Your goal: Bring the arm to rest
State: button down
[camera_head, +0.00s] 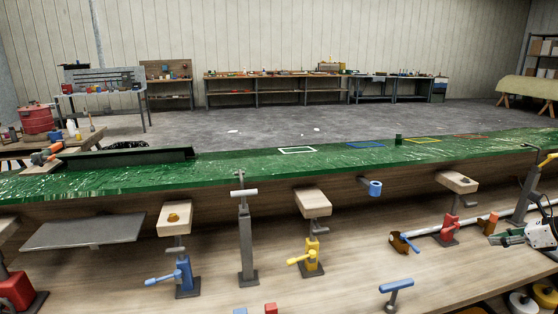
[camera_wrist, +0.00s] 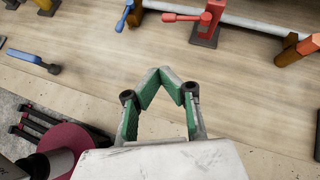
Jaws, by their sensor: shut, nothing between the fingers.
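My gripper (camera_wrist: 164,78) shows in the middle of the wrist view, with green-padded fingers whose tips come together. It is shut and holds nothing. Below the fingers in that view is the pale wooden surface. In the head view my gripper (camera_head: 500,239) is at the far right edge, beside the lower wooden surface and near the red clamp (camera_head: 449,228). Most of my arm is cut off by the right edge of that view.
A long green-topped mould (camera_head: 235,170) crosses the head view. Several clamps and supports stand before it, including a yellow one (camera_head: 312,256) and a blue one (camera_head: 184,276). A blue-handled tool (camera_head: 396,290) lies in front. A blue-handled tool (camera_wrist: 32,60) also shows in the wrist view.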

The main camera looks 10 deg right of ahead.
jog(key=a+r+n+g+h, duration=0.1)
jog(key=a+r+n, duration=0.25)
jog(key=a, duration=0.75)
jog(key=w+a+r+n+g+p, duration=0.1)
jog(key=a+r+n, duration=0.3)
jog(key=a, duration=0.7)
jog(key=a+r+n+g+h, duration=0.1)
jog(key=a+r+n, duration=0.2)
jog(key=a+n, duration=0.55)
jog(key=s+a+f+n+h, duration=0.1)
jog(key=s+a+n, duration=0.6)
jog(key=a, duration=0.4)
jog(key=s+a+n+t+h+p, duration=0.1)
jog(key=s+a+n, duration=0.6)
jog(key=s+a, duration=0.2)
jog(key=shift+s+a+f+p, duration=0.3)
jog(key=shift+s+a+f, duration=0.1)
jog(key=shift+a, duration=0.8)
